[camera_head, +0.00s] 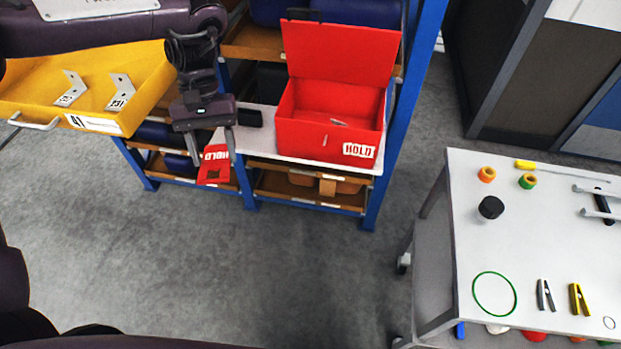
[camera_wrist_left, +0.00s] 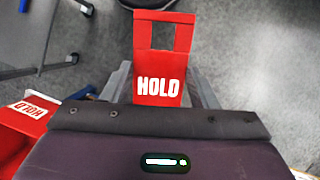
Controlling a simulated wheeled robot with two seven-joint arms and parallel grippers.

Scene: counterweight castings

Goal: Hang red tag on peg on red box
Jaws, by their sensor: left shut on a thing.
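My left gripper (camera_head: 212,150) is shut on the red tag (camera_head: 214,168), which hangs below the fingers over the grey floor. In the left wrist view, the tag (camera_wrist_left: 159,85) shows white HOLD lettering and a rectangular cut-out toward its far end, between the fingers of my left gripper (camera_wrist_left: 160,80). The red box (camera_head: 300,133) stands on a pale shelf to the right of the gripper, lid raised, HOLD label on its front. It also shows in the left wrist view (camera_wrist_left: 12,143). A small pale mark on the box front may be the peg; I cannot tell. My right gripper is out of view.
A yellow bin (camera_head: 150,85) with metal brackets is left of the gripper. A dark flat object (camera_head: 248,117) lies on the shelf beside the box. Blue rack posts (camera_head: 408,110) stand right of the box. A white table (camera_head: 540,245) holds tape rolls and clamps. Floor between is clear.

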